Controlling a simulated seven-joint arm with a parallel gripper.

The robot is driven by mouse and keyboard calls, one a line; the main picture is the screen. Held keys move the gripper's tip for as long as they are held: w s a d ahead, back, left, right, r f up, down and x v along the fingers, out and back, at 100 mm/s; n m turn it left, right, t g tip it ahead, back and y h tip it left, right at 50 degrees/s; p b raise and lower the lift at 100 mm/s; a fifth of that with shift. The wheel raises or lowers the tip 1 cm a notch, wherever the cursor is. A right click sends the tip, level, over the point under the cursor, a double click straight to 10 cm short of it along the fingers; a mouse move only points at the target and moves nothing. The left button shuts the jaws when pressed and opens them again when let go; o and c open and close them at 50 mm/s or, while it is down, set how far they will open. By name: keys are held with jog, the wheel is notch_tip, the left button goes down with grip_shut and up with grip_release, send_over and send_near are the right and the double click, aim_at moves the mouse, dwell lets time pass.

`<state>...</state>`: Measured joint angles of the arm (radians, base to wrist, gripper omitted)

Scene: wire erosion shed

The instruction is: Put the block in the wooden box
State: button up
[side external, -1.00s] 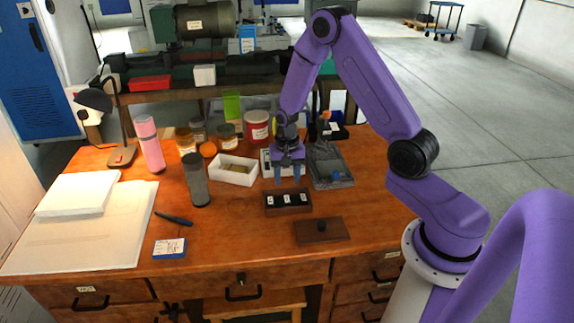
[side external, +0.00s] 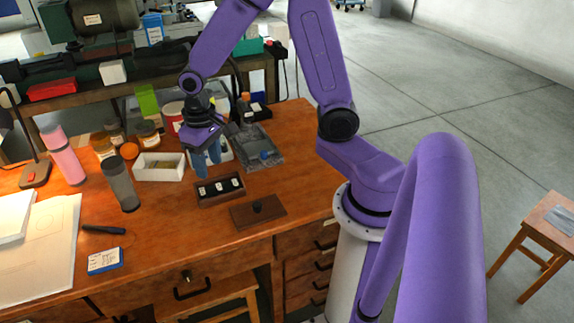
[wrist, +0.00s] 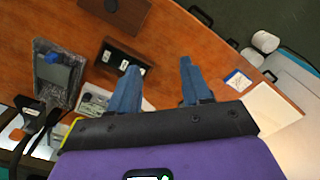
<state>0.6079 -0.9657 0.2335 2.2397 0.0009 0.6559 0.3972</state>
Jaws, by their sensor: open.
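The small open dark wooden box (side external: 220,199) stands on the desk. It holds a black insert with several white-marked pieces; it also shows in the wrist view (wrist: 108,50). Its flat lid (side external: 240,214) with a dark knob lies beside it. I cannot pick out a loose block for certain; the pieces in the box are too small to identify. My gripper (side external: 208,166) hangs above the desk just behind the wooden box, fingers pointing down. In the wrist view my gripper (wrist: 158,68) has its blue fingers wide apart with nothing between them.
A white open tray (side external: 160,176) stands left of my gripper, a grey tray-like fixture (side external: 262,147) right of it. A dark cylinder (side external: 121,186), pink bottle (side external: 64,156) and several jars stand left. A blue-and-white packet (side external: 105,260) lies front left. The desk's front middle is clear.

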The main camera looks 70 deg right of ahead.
jog(key=s+a+r+n, duration=0.1)
jog(key=s+r+n, duration=0.2)
jog(key=s+n, duration=0.3)
jog(key=s+a+r+n, duration=0.2)
jog(key=s+n, duration=0.5)
jog(key=s, duration=0.8)
jog(key=shift+r, duration=0.85)
